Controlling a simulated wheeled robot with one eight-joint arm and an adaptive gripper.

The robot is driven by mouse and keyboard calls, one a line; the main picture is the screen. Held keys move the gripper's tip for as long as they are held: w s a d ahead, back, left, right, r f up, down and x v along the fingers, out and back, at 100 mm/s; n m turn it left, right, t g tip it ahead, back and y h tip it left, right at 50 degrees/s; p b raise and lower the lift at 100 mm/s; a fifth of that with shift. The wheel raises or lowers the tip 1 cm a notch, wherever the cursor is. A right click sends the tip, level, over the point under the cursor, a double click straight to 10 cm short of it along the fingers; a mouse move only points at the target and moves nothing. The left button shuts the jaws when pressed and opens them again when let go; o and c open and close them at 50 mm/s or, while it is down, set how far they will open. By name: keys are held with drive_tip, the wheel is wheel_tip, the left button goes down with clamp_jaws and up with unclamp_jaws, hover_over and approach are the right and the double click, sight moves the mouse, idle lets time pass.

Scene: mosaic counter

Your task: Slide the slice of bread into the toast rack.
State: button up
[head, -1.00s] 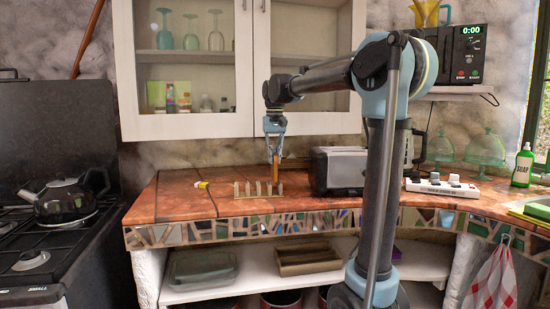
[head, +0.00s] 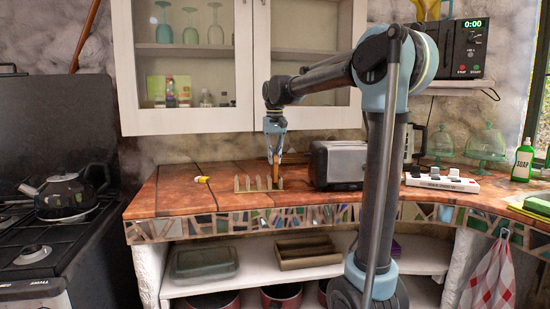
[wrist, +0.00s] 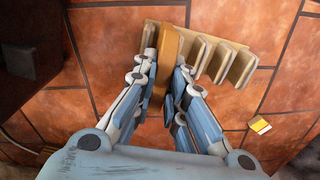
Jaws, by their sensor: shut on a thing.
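My gripper (head: 275,158) is shut on the brown slice of bread (head: 275,174), which hangs upright below the fingers. The slice also shows edge-on between the fingers in the wrist view (wrist: 166,58). The beige toast rack (head: 258,188) stands on the tiled counter, with several upright dividers. In the wrist view the rack (wrist: 238,65) extends to the right of the slice, and the slice lies over its left end. In the head view the slice is at the rack's right end, its lower edge behind the dividers. Whether it touches the rack's base is hidden.
A toaster (head: 340,165) stands on the counter just right of my gripper. A small yellow and white object (head: 201,179) lies left of the rack. A power strip (head: 442,182) lies further right. The counter left of the rack is mostly clear.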

drive_tip(key=shift+f, duration=0.75)
drive_tip(key=o, duration=0.5)
idle(0.7)
drive_tip(key=o, duration=0.5)
wheel_tip(320, 180, up, 12)
idle(0.5)
drive_tip(key=shift+d+f, duration=0.1)
